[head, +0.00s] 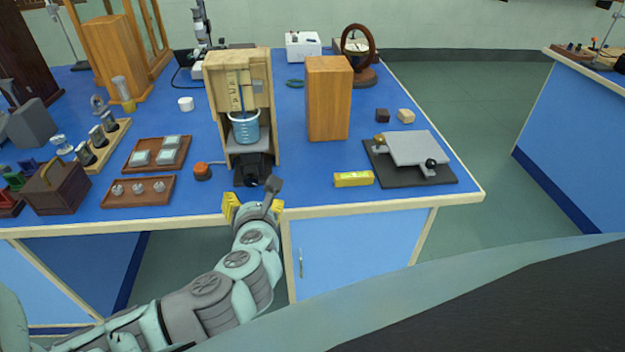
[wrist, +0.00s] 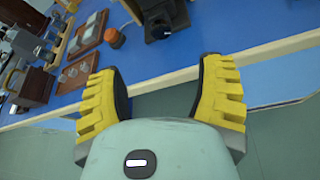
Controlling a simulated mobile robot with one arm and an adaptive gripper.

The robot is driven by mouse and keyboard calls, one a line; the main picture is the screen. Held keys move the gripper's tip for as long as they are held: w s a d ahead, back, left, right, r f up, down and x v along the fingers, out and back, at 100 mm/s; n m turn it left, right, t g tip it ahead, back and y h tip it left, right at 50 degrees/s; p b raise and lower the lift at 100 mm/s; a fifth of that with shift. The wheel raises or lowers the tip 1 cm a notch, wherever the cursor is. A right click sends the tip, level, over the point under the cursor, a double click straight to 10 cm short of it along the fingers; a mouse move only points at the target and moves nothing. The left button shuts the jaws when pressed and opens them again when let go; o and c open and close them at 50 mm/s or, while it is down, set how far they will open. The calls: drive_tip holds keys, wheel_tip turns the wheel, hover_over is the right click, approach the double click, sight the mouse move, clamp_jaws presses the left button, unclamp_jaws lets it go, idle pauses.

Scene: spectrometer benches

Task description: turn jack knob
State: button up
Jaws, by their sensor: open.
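A wooden cabinet with an open front (head: 261,75) stands near the bench's front edge. Inside it, a blue beaker (head: 245,127) sits on a light platform, above a black jack (head: 252,166) that sticks out at the bottom front. An orange knob (head: 202,169) on a dark base sits left of the jack, with a thin rod toward the cabinet; I cannot tell if it belongs to the jack. In the wrist view, the black jack (wrist: 165,18) and orange knob (wrist: 115,38) lie beyond the fingers. My gripper (head: 254,207) is open and empty at the bench's front edge, below and apart from the jack.
Two brown trays with small pieces (head: 138,192) (head: 157,153) lie left of the orange knob. A wooden block (head: 328,98), yellow level (head: 353,179) and grey plate on a black base (head: 418,148) stand to the right. The pale bench edge (wrist: 150,85) runs beneath the fingers.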

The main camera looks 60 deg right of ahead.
approach(251, 180)
drive_tip(key=x, duration=0.4)
drive_tip(key=shift+w+d+f, duration=0.1)
drive_tip(key=shift+w+f, duration=0.05)
drive_tip(key=shift+w, duration=0.1)
drive_tip(key=shift+b+x, duration=0.75)
drive_tip(key=shift+x, duration=2.4)
drive_tip(key=shift+o, duration=0.2)
drive_tip(key=shift+s+d, duration=0.1)
drive_tip(key=shift+d, duration=0.05)
clamp_jaws()
